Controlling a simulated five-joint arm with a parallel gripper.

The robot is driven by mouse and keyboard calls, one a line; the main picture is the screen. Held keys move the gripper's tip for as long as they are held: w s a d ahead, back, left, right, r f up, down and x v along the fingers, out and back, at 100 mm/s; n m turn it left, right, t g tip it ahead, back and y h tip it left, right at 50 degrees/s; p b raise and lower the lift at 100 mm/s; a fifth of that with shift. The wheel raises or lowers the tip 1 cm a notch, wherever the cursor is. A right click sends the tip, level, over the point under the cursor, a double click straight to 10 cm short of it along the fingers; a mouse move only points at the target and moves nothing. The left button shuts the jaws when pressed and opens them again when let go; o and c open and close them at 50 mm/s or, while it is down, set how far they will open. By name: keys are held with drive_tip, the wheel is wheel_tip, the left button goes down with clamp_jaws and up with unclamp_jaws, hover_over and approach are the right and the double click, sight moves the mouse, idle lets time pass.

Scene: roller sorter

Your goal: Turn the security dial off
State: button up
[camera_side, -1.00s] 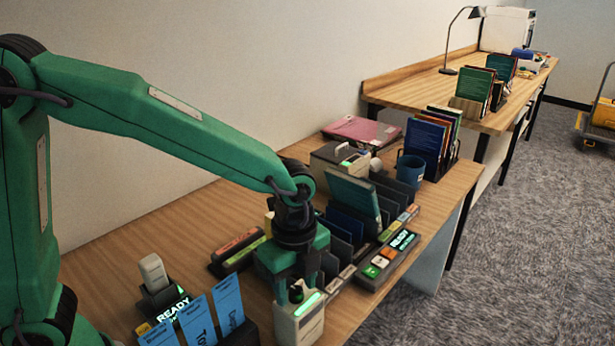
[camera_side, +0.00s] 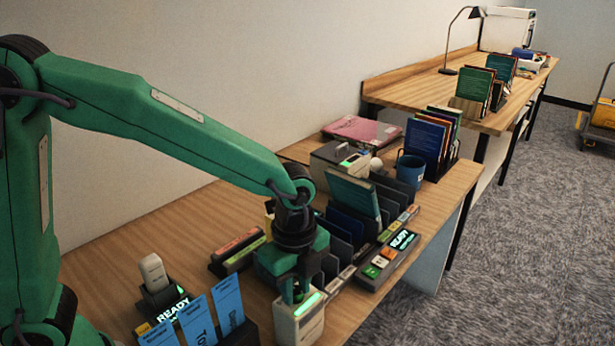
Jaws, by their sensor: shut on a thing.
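A pale box (camera_side: 302,325) with a lit green strip on top stands at the front of the desk, below my arm; it appears to carry the security dial. My gripper (camera_side: 293,292) points straight down at the box's top, with its fingers at the left of the green strip. It is shut on what looks like the dial. The fingers hide the dial, so its setting cannot be read.
Blue cards (camera_side: 228,299) in a dark holder stand just left of the box. Bare desk (camera_side: 130,245) lies at the left rear.

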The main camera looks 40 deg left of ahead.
sight(296, 289)
drive_tip(key=shift+n, duration=0.3)
drive_tip(key=n, duration=1)
idle(0.4)
drive_tip(key=o, duration=1)
drive_tip(key=shift+r, duration=3.95)
